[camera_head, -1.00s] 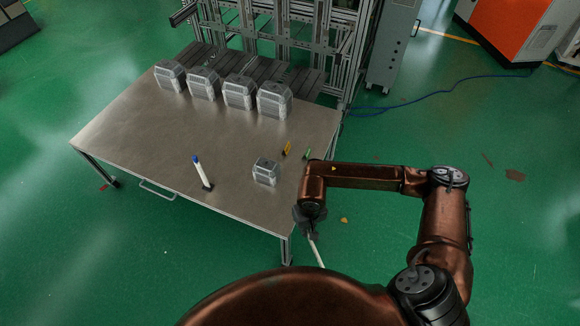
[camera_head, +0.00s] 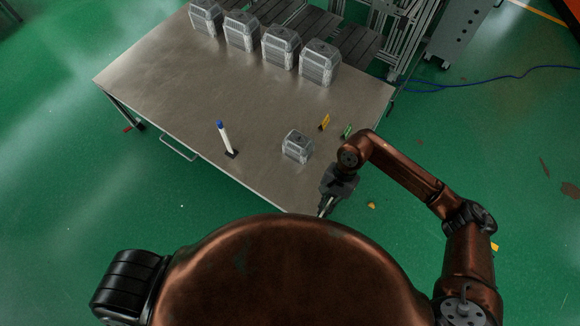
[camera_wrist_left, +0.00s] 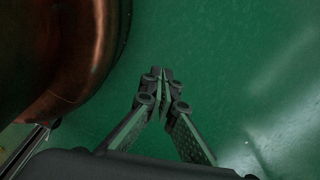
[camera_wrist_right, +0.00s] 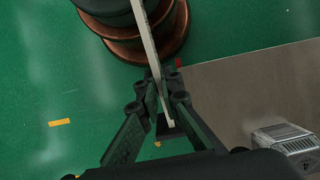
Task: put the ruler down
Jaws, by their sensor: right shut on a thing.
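The ruler (camera_wrist_right: 147,38) is a long pale strip. My right gripper (camera_wrist_right: 160,85) is shut on it, and the strip runs out past the fingertips towards my body. In the head view my right gripper (camera_head: 328,202) is by the near right corner of the metal table (camera_head: 170,85). Only a short piece of the ruler shows there; my body hides the rest. In the right wrist view the fingertips appear just outside the table edge. My left gripper (camera_wrist_left: 165,78) shows only in the left wrist view, fingertips together and empty over green floor.
A small grey crate (camera_head: 297,147) stands near the table's right edge, with yellow (camera_head: 324,122) and green (camera_head: 347,131) items behind it. Several larger crates (camera_head: 320,62) line the back. The table's middle left is bare.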

